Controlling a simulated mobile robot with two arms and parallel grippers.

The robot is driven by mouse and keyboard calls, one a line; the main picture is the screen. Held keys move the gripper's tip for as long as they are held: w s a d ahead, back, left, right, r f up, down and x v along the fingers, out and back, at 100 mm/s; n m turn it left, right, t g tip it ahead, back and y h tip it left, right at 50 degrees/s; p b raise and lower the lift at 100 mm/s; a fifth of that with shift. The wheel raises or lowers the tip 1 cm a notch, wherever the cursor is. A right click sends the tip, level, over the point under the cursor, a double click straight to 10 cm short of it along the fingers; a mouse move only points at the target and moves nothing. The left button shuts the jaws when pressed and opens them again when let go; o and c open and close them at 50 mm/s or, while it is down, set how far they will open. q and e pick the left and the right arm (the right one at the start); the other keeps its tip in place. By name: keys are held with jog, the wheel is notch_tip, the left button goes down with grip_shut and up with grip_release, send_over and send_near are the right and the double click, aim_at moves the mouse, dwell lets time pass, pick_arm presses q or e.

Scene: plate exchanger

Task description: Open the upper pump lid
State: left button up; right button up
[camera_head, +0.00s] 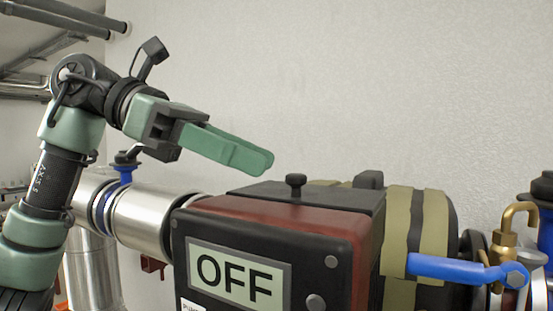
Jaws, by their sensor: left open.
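The pump box (300,265) is dark red and black and stands at the lower middle, with an "OFF" display on its front. A flat black lid (335,197) lies shut across its top. A small black knob (295,186) stands up from the lid. My left gripper (258,162), with green fingers, is above and left of the knob in the picture, apart from the lid. It is open and empty, and its fingers overlap from this angle. My right gripper is out of view.
A blue lever (455,268) and a brass fitting (512,228) are at the right. A steel pipe (150,217) with a blue valve (125,168) runs left of the pump. The space above the lid is clear, with a pale wall behind.

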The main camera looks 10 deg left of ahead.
aim_at(275, 196)
pick_arm(q)
jog(key=shift+p+x, duration=0.4)
jog(key=shift+x, duration=1.55)
jog(key=shift+s+r, duration=0.1)
jog(key=shift+s, duration=0.05)
jog(key=shift+c, duration=0.3)
grip_shut()
jog(key=shift+r, duration=0.1)
